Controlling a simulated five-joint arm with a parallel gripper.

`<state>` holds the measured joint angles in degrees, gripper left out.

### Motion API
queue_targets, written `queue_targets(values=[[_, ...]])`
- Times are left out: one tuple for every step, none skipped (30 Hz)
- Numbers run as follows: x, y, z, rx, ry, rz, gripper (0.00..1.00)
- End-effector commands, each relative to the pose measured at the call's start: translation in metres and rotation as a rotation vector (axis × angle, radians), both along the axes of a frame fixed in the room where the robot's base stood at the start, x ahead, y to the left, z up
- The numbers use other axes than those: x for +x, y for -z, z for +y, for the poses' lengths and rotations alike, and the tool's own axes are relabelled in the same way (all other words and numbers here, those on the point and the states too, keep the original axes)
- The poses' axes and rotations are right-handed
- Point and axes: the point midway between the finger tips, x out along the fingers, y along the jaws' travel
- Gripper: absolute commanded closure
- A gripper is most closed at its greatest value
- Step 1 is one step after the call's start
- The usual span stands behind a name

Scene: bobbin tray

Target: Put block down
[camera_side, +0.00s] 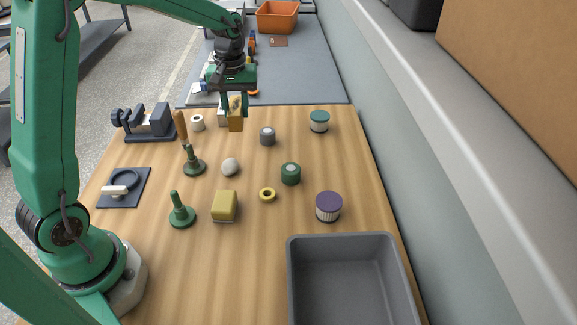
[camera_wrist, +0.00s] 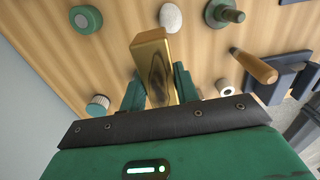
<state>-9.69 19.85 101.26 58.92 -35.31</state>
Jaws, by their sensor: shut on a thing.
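My gripper (camera_side: 236,106) points down over the far part of the wooden table and is shut on a gold-brown block (camera_side: 236,123). In the wrist view the block (camera_wrist: 154,58) sticks out between the two green fingers of my gripper (camera_wrist: 158,88), with a dark patch on its face. I cannot tell whether its lower end touches the table. A second block, yellow (camera_side: 225,204), stands apart on the table nearer the front.
A grey spool (camera_side: 267,136), a teal-lidded jar (camera_side: 319,121) and a white roll (camera_side: 197,123) stand near the held block. A vise (camera_side: 152,121) is at left. A grey bin (camera_side: 300,240) and purple-lidded jar (camera_side: 328,206) are at front right. Bare wood lies among them.

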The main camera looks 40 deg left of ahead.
Motion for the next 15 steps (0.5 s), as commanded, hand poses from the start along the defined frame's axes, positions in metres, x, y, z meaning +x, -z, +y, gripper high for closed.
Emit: queue_targets(values=[[0.002,-0.008,0.0,0.002,0.0,-0.011,1.0],[0.002,-0.011,0.0,0.001,0.0,-0.01,1.0],[0.002,-0.015,0.0,0.001,0.0,-0.01,1.0],[0.002,-0.019,0.0,0.002,0.0,-0.011,1.0],[0.002,-0.023,0.0,0.002,0.0,-0.011,1.0],[0.002,-0.028,0.0,0.002,0.0,-0.011,1.0],[0.002,-0.03,-0.001,0.002,0.001,-0.011,1.0],[0.003,-0.028,-0.005,0.001,0.003,-0.007,1.0],[0.004,-0.028,-0.01,0.001,0.004,-0.007,1.0],[0.004,-0.028,-0.013,0.001,0.003,-0.007,1.0],[0.005,-0.028,-0.016,0.001,0.003,-0.007,1.0],[0.006,-0.028,-0.022,0.001,0.005,-0.007,1.0],[0.006,-0.028,-0.026,0.001,0.004,-0.008,1.0],[0.007,-0.028,-0.03,0.001,0.004,-0.008,1.0],[0.008,-0.028,-0.036,0.001,0.005,-0.008,1.0]])
